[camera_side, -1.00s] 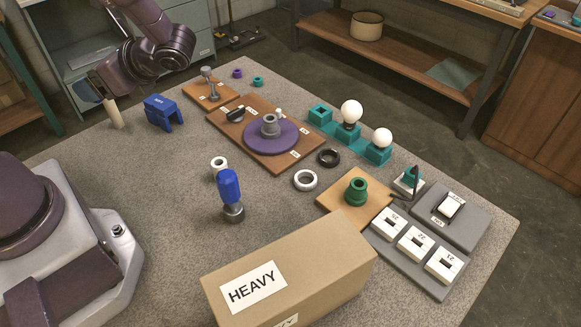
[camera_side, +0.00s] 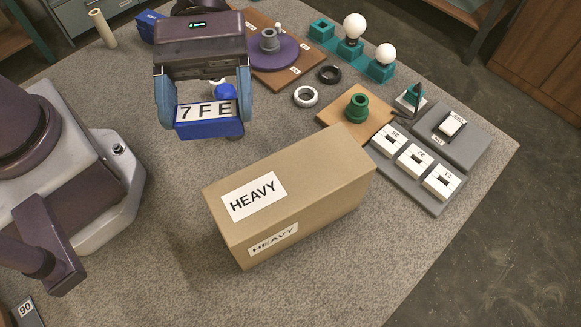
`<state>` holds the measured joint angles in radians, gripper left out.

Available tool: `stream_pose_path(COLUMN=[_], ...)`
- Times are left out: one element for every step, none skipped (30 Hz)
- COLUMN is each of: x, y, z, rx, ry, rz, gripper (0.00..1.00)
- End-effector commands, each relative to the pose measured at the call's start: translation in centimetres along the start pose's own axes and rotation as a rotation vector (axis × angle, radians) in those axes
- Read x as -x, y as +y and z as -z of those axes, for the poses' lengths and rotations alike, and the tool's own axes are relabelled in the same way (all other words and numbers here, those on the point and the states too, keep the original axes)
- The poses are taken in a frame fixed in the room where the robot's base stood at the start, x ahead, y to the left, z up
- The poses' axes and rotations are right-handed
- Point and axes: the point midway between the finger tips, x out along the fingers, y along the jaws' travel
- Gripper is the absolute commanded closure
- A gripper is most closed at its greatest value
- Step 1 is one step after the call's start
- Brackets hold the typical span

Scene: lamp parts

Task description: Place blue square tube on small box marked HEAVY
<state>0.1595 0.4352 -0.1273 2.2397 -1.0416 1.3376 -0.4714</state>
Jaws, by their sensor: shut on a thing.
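My gripper (camera_side: 205,105) hangs at the upper left of centre. Its two fingers are shut on the sides of the blue square tube (camera_side: 215,130).
A partly hidden blue-handled object (camera_side: 225,92) stands behind the gripper. White (camera_side: 296,97) and black rings, a green part (camera_side: 357,107) on a wooden board, and grey switch panels (camera_side: 415,167) lie beyond the box.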

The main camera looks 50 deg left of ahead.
Motion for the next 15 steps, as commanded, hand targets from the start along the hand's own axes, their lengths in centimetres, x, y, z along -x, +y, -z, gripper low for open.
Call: stream_pose_path(x=[-0.4,-0.6,-0.8,-0.9,-1.0,-1.1,-1.1,-1.1,-1.1,-1.1,-1.1,-1.0,-1.0,-0.9,-0.9], y=[1.1,1.8,2.6,3.3,3.8,4.5,5.0,5.4,5.9,6.3,6.7,7.1,7.4,7.7,8.0], z=[-1.0,-1.5,-2.1,-2.6,-3.0,-3.5,-3.8,-4.1,-4.4,-4.7,-4.9,-5.2,-5.4,-5.6,-5.8], rx=[0.032,0.054,0.08,0.099,0.114,0.137,0.151,0.163,0.181,0.192,0.203,0.216,0.226,0.236,0.248], ry=[0.001,0.002,0.001,0.001,0.002,0.001,0.001,0.002,0.001,0.0,0.0,0.001,0.0,0.0,0.0], rz=[-0.089,-0.141,-0.204,-0.249,-0.289,-0.339,-0.374,-0.405,-0.446,-0.473,-0.499,-0.531,-0.555,-0.577,-0.605], gripper=[0.5,0.5,0.5,0.5,0.5,0.5,0.5,0.5,0.5,0.5,0.5,0.5,0.5,0.5,0.5])
